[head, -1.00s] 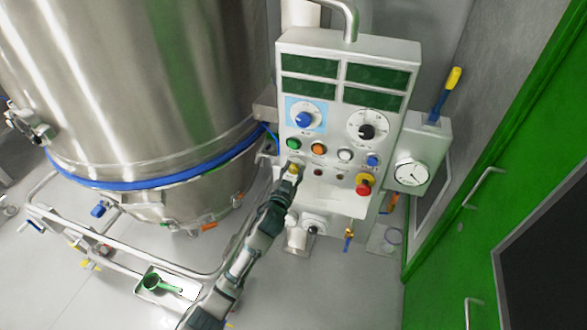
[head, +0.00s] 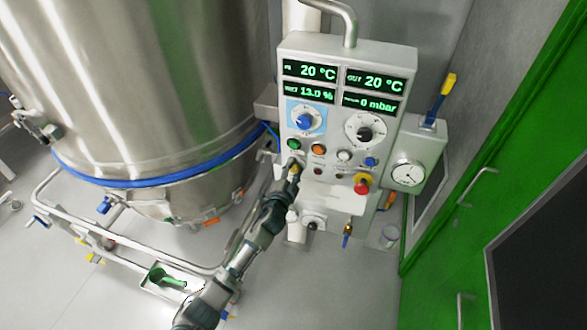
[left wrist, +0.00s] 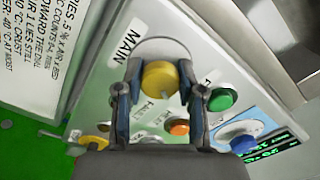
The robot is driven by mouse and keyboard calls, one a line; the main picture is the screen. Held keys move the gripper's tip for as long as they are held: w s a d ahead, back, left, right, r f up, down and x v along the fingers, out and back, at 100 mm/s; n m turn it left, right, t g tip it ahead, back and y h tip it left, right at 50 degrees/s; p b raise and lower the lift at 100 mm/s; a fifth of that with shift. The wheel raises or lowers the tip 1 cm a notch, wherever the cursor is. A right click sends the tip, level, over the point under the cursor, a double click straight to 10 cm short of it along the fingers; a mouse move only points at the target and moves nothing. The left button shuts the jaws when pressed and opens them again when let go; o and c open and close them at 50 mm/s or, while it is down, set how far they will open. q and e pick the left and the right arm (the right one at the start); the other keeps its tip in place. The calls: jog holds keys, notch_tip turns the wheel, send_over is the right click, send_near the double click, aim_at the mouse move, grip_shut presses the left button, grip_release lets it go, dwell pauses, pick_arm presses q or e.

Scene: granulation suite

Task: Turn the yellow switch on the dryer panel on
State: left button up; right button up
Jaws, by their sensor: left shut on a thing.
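The dryer panel (head: 329,160) stands upright in the middle of the head view, and its green displays (head: 310,70) are lit with readings such as 20 °C. The yellow switch (left wrist: 160,78) sits beside the word MAIN in the left wrist view. My left gripper (left wrist: 158,85) is shut on the yellow switch, one finger on each side of it. In the head view the left gripper (head: 291,173) reaches the panel's lower left and covers most of the switch. My right gripper is not in view.
Close to the switch are a green button (left wrist: 222,99), an orange button (left wrist: 179,126) and a blue knob (left wrist: 238,137). A red stop button (head: 362,186) is at the panel's lower right. A steel vessel (head: 130,80) stands left, a green door (head: 500,170) right.

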pick_arm(q)
jog(key=shift+s+d+f, duration=0.1)
jog(key=shift+f, duration=0.1)
dwell(0.4)
jog(key=o, duration=1)
jog(key=shift+o, duration=0.8)
jog(key=shift+r, duration=0.1)
jog(key=v, duration=1.2)
